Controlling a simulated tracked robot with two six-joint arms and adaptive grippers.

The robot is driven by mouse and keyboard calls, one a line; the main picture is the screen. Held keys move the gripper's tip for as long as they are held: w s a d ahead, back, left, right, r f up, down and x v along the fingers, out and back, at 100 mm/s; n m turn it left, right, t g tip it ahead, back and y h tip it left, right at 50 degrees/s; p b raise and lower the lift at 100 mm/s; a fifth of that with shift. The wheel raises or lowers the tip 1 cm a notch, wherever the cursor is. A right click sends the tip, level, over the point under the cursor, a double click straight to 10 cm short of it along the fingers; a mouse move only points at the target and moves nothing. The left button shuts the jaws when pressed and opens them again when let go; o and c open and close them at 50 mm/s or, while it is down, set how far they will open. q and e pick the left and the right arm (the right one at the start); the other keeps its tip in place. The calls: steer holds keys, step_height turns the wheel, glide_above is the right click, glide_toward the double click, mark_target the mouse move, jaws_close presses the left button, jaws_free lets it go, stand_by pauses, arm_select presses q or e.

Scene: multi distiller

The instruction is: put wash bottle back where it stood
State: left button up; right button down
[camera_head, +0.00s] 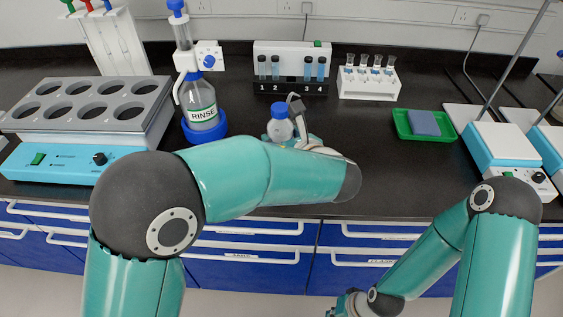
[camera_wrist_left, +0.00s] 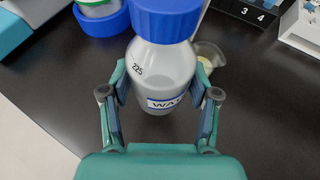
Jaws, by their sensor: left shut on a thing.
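In the left wrist view the wash bottle (camera_wrist_left: 160,70) shows a label starting "WA" and the number 225. My left gripper (camera_wrist_left: 162,90) is shut on it, one finger on each side of the body. In the head view my left arm hides most of that gripper. I cannot tell whether the bottle's base touches the bench. My right gripper (camera_head: 347,304) is low at the bottom edge, in front of the drawers, its fingers unclear.
A RINSE bottle (camera_head: 202,103) stands in a blue ring (camera_head: 190,134) to the left. A small beaker (camera_wrist_left: 212,54) is close behind the wash bottle. Behind are a tube block (camera_head: 290,87) and a white tube rack (camera_head: 352,88). A green tray (camera_head: 401,130) lies right; bench between is clear.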

mark_target(281, 118)
arm_select(q)
steer(key=shift+s+d+r+m+t+h, duration=0.15)
steer(key=shift+s+r+m+t+h, duration=0.05)
steer(key=shift+m+t+h, duration=0.25)
steer(key=s+r, duration=0.1)
steer(key=r, duration=0.1)
steer(key=r+m+h+b, duration=0.1)
steer(key=r, duration=0.1)
steer(key=s+r+m+h+b, duration=0.1)
steer(key=r, duration=0.1)
steer(key=shift+s+r+t, duration=0.25)
steer(key=shift+s+r, duration=0.05)
step_height(281, 118, up, 6)
steer(key=s+a+b, duration=0.1)
steer(key=s+a, duration=0.1)
steer(key=s, duration=0.1)
steer(key=shift+m+h, duration=0.25)
steer(key=shift+h, duration=0.1)
steer(key=shift+f+b, duration=2.75)
steer(key=shift+f, duration=6.8)
